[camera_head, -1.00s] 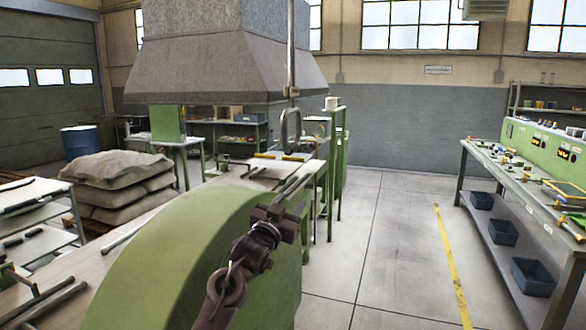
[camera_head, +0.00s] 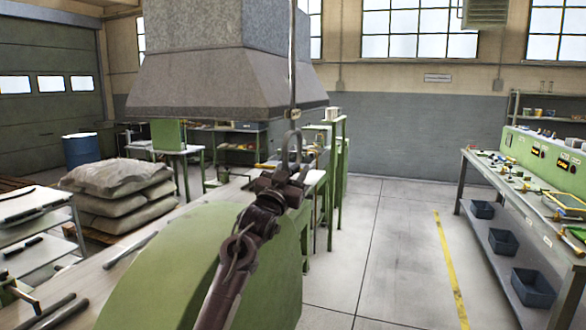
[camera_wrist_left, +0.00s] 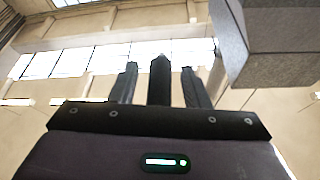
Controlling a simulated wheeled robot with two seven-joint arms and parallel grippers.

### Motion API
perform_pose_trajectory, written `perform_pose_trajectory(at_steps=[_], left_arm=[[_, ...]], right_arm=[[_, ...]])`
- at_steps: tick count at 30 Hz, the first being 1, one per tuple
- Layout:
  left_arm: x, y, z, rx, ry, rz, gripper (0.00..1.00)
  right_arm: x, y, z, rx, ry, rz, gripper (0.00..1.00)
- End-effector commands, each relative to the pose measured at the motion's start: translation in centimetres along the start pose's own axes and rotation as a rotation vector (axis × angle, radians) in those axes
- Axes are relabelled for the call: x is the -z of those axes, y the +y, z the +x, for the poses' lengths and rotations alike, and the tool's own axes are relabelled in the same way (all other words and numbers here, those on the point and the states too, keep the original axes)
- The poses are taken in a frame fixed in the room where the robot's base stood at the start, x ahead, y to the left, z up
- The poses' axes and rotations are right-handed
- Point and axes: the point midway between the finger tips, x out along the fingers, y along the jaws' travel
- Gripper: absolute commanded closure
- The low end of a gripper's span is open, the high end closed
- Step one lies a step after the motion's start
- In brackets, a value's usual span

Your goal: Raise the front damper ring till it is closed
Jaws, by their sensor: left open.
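The damper ring (camera_head: 291,140) is a grey elongated loop hanging at the lower end of a thin vertical rod (camera_head: 292,70) in front of the grey hood. My left gripper (camera_head: 291,172) reaches up from below, its open fingers at the lower part of the ring, overlapping it in the head view. In the left wrist view the two fingers (camera_wrist_left: 159,82) are spread apart. A dark upright piece shows between them; I cannot tell whether it is the ring. Contact with the ring cannot be made out. My right gripper is not in view.
The hood (camera_head: 220,85) overhangs behind the ring, and its corner shows in the left wrist view (camera_wrist_left: 270,45). A rounded green machine cover (camera_head: 170,265) lies below my left arm. The floor (camera_head: 370,260) to the right is clear up to a bench (camera_head: 510,205).

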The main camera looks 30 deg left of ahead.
Motion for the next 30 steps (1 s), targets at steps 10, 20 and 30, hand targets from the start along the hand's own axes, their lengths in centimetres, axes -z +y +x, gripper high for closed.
perform_pose_trajectory(at_steps=[10,20,30], left_arm=[[-0.1,0.0,0.0,0.0,-0.001,0.0,0.81],[-0.1,0.0,0.0,0.0,-0.001,0.0,1.0],[6.9,-1.5,2.8,0.002,0.007,0.0,1.0]], right_arm=[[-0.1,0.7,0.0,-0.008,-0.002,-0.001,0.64],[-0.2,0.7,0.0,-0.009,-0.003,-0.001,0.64],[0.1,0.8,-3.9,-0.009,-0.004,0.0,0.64]])
